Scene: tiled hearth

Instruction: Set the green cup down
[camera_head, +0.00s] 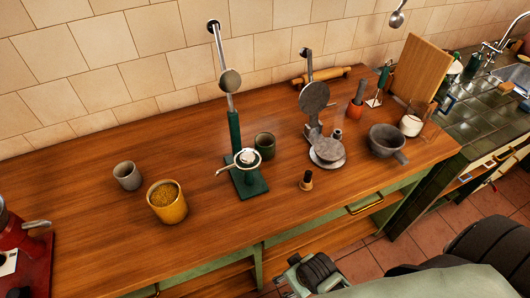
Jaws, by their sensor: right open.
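The dark green cup (265,146) stands upright on the wooden counter (110,235), just behind and to the right of a green stand's base (247,180). Part of its lower left side is close to the stand in the picture; I cannot tell whether they touch. My right gripper (312,273) is at the bottom of the view, in front of the counter's drawers. It is open, with nothing seen in it, and well apart from the cup. My left gripper is not in view.
A grey cup (127,175) and a yellow, grain-filled cup (167,201) stand to the left. A grey lever press (315,98), a small dark-and-wood piece (307,180) and a grey bowl with a handle (386,141) stand to the right. The counter's front middle is largely clear.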

